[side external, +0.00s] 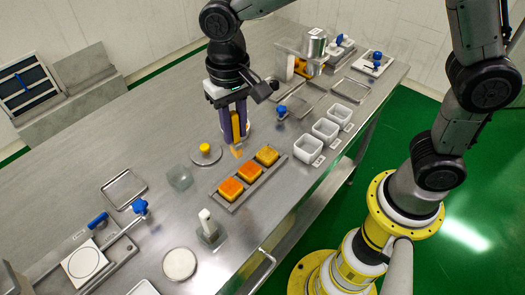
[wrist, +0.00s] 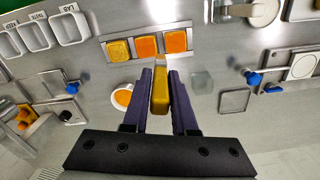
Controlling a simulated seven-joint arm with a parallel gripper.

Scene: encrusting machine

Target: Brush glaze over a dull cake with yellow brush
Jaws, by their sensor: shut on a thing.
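My gripper (side external: 237,128) is shut on the yellow brush (wrist: 160,96), which points down between the fingers. Its orange-tinted tip (side external: 237,152) is above the table, just behind the cake tray (side external: 217,197). The tray holds a row of three square cakes. The left cake (side external: 231,188) and middle cake (side external: 248,173) look deeper orange. The right cake (side external: 267,155) looks yellower and is leftmost in the wrist view (wrist: 118,50). A white-rimmed dish of orange glaze (wrist: 122,97) is left of the brush in the wrist view.
White bins (side external: 308,149) stand right of the cakes. A blue-knobbed piece (side external: 282,110) lies behind. The left table surface has bare room.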

